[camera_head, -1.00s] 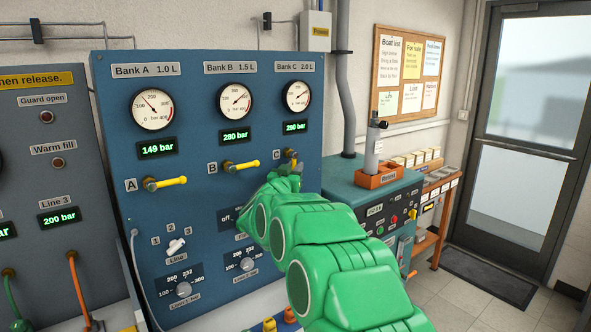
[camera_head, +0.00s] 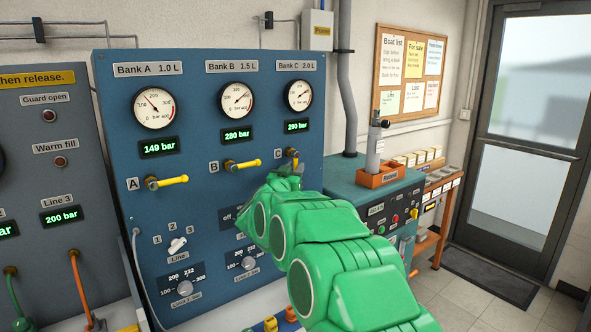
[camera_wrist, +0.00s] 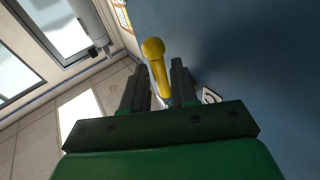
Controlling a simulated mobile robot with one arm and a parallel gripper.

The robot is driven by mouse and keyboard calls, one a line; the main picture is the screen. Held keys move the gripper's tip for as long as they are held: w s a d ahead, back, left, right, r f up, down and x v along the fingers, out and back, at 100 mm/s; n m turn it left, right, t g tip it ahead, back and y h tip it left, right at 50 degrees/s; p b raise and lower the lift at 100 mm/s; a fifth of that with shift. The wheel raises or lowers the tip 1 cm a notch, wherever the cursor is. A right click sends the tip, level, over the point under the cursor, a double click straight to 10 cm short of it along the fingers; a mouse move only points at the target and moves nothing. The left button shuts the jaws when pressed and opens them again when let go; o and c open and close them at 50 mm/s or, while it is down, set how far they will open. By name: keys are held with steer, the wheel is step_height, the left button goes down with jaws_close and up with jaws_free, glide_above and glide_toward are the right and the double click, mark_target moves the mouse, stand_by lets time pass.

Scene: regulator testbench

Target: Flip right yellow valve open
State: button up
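The right yellow valve is the Bank C lever (camera_head: 292,154) on the blue panel, just below the 290 bar display. Only a small part of it shows in the head view, above my green gripper (camera_head: 288,169). In the wrist view the yellow lever (camera_wrist: 155,58) stands between the two dark fingers of my gripper (camera_wrist: 160,73), its rounded end reaching beyond the fingertips. The fingers are apart, one on each side of the lever. A narrow gap shows on its left; contact on its right cannot be told.
The Bank A lever (camera_head: 166,182) and Bank B lever (camera_head: 241,165) point right on the same blue panel (camera_head: 205,125). A teal cabinet (camera_head: 345,180) with an orange holder (camera_head: 379,177) stands right of the panel.

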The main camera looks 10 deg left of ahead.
steer(key=v, duration=0.6)
steer(key=shift+s+f, duration=0.15)
